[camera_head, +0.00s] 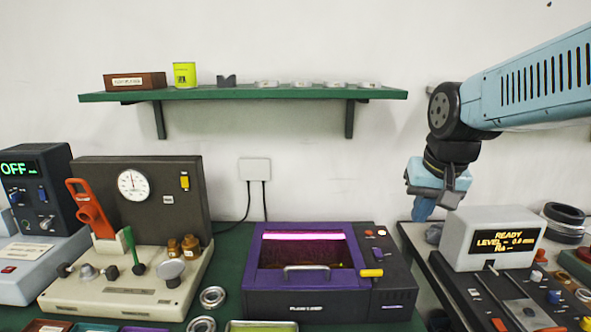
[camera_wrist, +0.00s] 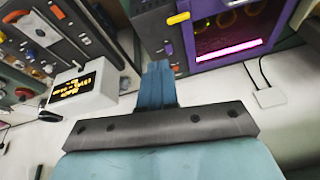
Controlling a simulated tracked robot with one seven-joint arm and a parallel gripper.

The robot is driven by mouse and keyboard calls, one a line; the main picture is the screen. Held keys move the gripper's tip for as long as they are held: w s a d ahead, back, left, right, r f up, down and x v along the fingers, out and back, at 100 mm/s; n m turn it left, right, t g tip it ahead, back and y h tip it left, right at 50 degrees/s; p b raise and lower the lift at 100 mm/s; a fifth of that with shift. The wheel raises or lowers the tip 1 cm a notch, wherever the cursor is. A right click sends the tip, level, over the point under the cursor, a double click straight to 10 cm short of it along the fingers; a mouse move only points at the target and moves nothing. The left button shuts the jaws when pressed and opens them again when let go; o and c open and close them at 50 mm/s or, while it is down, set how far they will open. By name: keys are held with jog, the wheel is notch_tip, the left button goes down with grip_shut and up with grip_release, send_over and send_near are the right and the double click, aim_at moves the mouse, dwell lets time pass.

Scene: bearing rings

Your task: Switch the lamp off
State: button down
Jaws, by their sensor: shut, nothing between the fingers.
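The lamp unit (camera_head: 330,304) is a dark box with a purple front frame and a label too small to read surely. Its tube (camera_head: 302,236) glows pink-white behind the window, so it is lit. Its right panel carries small red and orange buttons (camera_head: 376,233) and a yellow handle (camera_head: 371,273). The lamp unit also shows upside down in the wrist view, with its glowing tube (camera_wrist: 229,51) and yellow handle (camera_wrist: 178,18). My gripper (camera_head: 422,211) is shut and empty, pointing down, right of the lamp unit and apart from it. Its closed fingers (camera_wrist: 157,72) show in the wrist view.
A grey display box (camera_head: 458,242) reading READY stands just right of and below my gripper. A green shelf (camera_head: 240,95) with small items hangs above the lamp unit. A gauge bench (camera_head: 110,296) stands left. A wall socket (camera_head: 254,169) with cables is behind.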

jog(key=s+n+t, duration=0.1)
jog(key=s, duration=0.6)
jog(key=shift+s+r+n+t, duration=0.3)
jog(key=shift+s+r, duration=0.05)
jog(key=shift+r, duration=0.05)
jog(key=w+f+n+g, duration=0.2)
jog(key=w+f+n, duration=0.2)
jog(key=w+n, duration=0.5)
jog(key=w+f+n+g, duration=0.2)
jog(key=w+n, duration=0.7)
jog(key=w, duration=0.6)
jog(key=shift+w+a+f, duration=0.15)
jog(key=shift+w+f, duration=0.25)
jog(key=shift+f, duration=0.45)
